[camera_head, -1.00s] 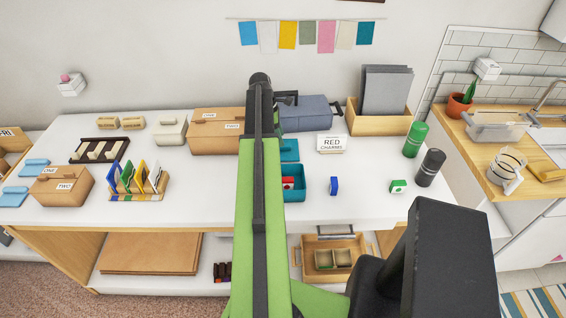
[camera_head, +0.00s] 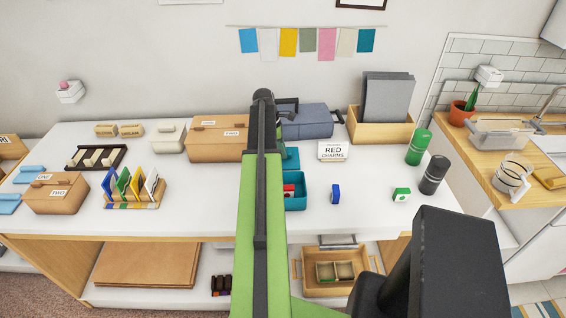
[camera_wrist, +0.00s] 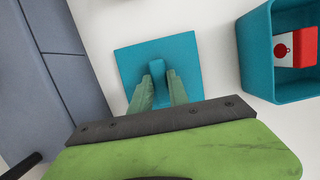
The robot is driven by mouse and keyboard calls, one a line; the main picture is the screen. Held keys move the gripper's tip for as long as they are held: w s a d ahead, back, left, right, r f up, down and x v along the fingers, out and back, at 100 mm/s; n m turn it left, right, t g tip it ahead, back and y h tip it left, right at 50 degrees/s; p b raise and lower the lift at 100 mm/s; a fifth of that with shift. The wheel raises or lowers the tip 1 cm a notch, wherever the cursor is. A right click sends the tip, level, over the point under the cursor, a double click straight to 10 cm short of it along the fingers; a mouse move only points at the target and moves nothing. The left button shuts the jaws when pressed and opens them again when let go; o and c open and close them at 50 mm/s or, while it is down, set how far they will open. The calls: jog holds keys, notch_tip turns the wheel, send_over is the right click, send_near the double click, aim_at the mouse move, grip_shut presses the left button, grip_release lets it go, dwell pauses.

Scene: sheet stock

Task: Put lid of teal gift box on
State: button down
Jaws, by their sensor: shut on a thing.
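The teal lid (camera_wrist: 185,52) is a flat square with a small upright teal handle (camera_wrist: 158,70). My gripper (camera_wrist: 158,92) is shut on this handle, one green finger on each side. Whether the lid touches the table cannot be told. The open teal gift box (camera_wrist: 258,60) stands to the right of the lid in the wrist view, with a red and white block (camera_wrist: 295,47) inside. In the head view the box (camera_head: 296,204) is nearer than the lid (camera_head: 292,158), and my arm hides the gripper and part of both.
A blue-grey case (camera_head: 307,122) stands close beside the lid. A blue block (camera_head: 336,194) and a green and white block (camera_head: 401,194) lie right of the box. A RED CHARMS sign (camera_head: 339,151) stands behind them.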

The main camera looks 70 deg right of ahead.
dwell(0.4)
jog(key=shift+r, duration=0.15)
jog(key=shift+s+p+v, duration=0.1)
jog(key=shift+p+v, duration=0.8)
jog(key=shift+p, duration=0.1)
jog(key=shift+s+p+v, duration=0.15)
jog(key=shift+p+v, duration=0.8)
jog(key=shift+p, duration=0.05)
jog(key=shift+d, duration=0.2)
